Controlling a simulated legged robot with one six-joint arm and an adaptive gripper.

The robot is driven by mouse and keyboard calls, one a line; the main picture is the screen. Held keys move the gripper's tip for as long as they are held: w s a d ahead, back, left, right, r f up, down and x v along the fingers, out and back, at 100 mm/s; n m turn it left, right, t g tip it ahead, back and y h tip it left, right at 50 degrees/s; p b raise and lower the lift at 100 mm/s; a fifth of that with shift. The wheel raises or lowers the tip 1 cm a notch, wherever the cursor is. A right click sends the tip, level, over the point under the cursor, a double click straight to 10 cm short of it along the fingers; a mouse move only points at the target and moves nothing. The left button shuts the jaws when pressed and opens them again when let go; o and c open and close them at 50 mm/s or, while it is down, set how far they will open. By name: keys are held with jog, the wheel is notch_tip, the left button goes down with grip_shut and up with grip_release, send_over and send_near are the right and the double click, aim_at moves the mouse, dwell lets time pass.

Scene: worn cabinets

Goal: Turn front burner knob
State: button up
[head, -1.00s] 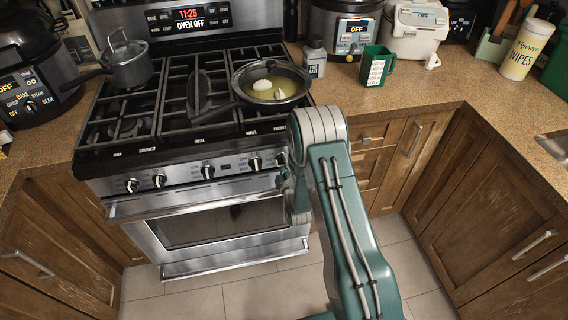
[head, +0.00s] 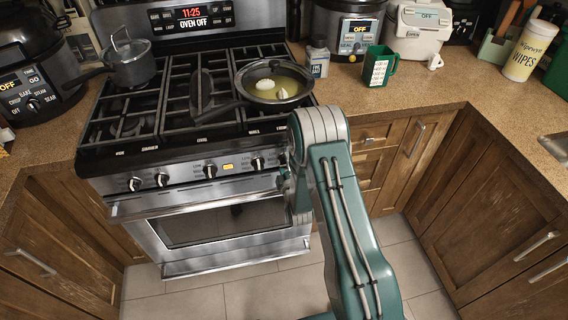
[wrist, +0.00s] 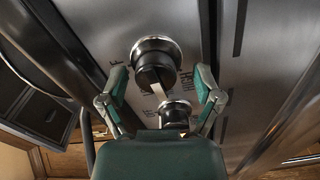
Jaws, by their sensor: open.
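The stove (head: 215,215) has a row of black-and-silver knobs along its front panel. A right-hand front knob (head: 258,164) shows beside my arm in the head view. In the wrist view a large round knob (wrist: 153,62) with a pale pointer bar lies between the fingertips of my gripper (wrist: 160,80). A second, smaller-looking knob (wrist: 175,112) shows below it. My gripper is open, one teal finger on each side of the large knob. I cannot tell whether either finger touches it. In the head view my arm hides most of the gripper.
A frying pan (head: 272,82) with pale food sits on the right grates, its handle pointing left-forward. A lidded pot (head: 130,62) stands at back left. The oven handle (head: 200,195) runs below the knobs.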

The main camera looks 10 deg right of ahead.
jog(key=shift+s+d, duration=0.1)
jog(key=shift+s, duration=0.05)
jog(key=s, duration=1.1)
jog(key=shift+s, duration=0.35)
